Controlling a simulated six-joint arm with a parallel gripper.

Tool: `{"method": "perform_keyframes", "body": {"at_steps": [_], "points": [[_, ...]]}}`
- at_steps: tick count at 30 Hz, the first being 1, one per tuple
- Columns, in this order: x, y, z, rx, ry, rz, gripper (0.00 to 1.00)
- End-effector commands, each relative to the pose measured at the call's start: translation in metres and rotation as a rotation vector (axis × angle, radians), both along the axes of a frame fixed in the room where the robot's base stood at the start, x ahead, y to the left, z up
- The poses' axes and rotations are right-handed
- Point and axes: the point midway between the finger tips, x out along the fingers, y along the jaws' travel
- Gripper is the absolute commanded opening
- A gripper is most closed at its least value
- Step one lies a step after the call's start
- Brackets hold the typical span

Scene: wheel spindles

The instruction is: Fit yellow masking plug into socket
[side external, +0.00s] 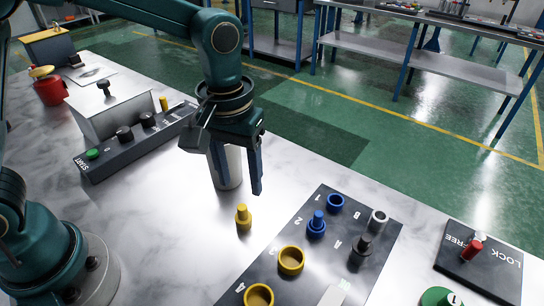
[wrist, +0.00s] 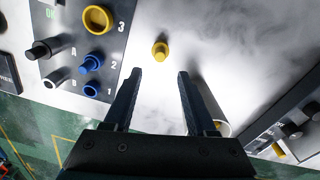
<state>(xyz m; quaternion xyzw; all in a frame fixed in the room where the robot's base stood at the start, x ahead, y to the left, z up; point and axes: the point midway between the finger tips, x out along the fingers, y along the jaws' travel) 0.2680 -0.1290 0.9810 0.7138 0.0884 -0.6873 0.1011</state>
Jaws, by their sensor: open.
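The yellow masking plug (side external: 243,217) stands upright on the marble-look table, left of the dark socket board. It also shows in the wrist view (wrist: 160,51), just beyond my fingertips and roughly centred between them. My gripper (side external: 240,188) is open and empty, pointing down above and behind the plug; its two fingers also show in the wrist view (wrist: 160,74). A yellow ring socket (side external: 291,260) by the number 3 is on the board and appears empty; it shows in the wrist view (wrist: 98,19). Another yellow ring socket (side external: 258,295) is nearer the front.
A blue plug (side external: 317,223) sits at 2, near an open blue ring (side external: 335,202). Black and grey pegs (side external: 362,246) stand beside them. A pale cylinder (side external: 229,168) stands close behind my fingers. A button panel (side external: 125,140) is left; a lock plate (side external: 480,262) is right.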

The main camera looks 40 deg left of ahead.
Motion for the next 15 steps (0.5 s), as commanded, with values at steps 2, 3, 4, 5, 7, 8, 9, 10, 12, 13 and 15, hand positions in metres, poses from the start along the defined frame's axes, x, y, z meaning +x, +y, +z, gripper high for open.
{"method": "perform_keyframes", "body": {"at_steps": [2, 3, 4, 5, 7, 8, 9, 10, 12, 13, 15], "points": [[-0.004, -0.003, -0.010, 0.010, 0.029, -0.015, 0.57], [-0.005, -0.004, -0.013, 0.013, 0.038, -0.018, 0.57], [-0.006, -0.004, -0.015, 0.014, 0.042, -0.021, 0.57], [-0.007, -0.004, -0.018, 0.015, 0.044, -0.023, 0.57], [-0.007, -0.005, -0.025, 0.015, 0.045, -0.025, 0.57], [-0.007, -0.005, -0.029, 0.015, 0.044, -0.024, 0.57], [-0.007, -0.004, -0.034, 0.015, 0.045, -0.024, 0.57], [-0.008, -0.004, -0.038, 0.015, 0.045, -0.024, 0.57], [-0.007, -0.004, -0.047, 0.015, 0.044, -0.024, 0.57], [-0.007, -0.004, -0.050, 0.015, 0.044, -0.024, 0.57], [-0.007, -0.004, -0.057, 0.014, 0.042, -0.024, 0.57]]}}
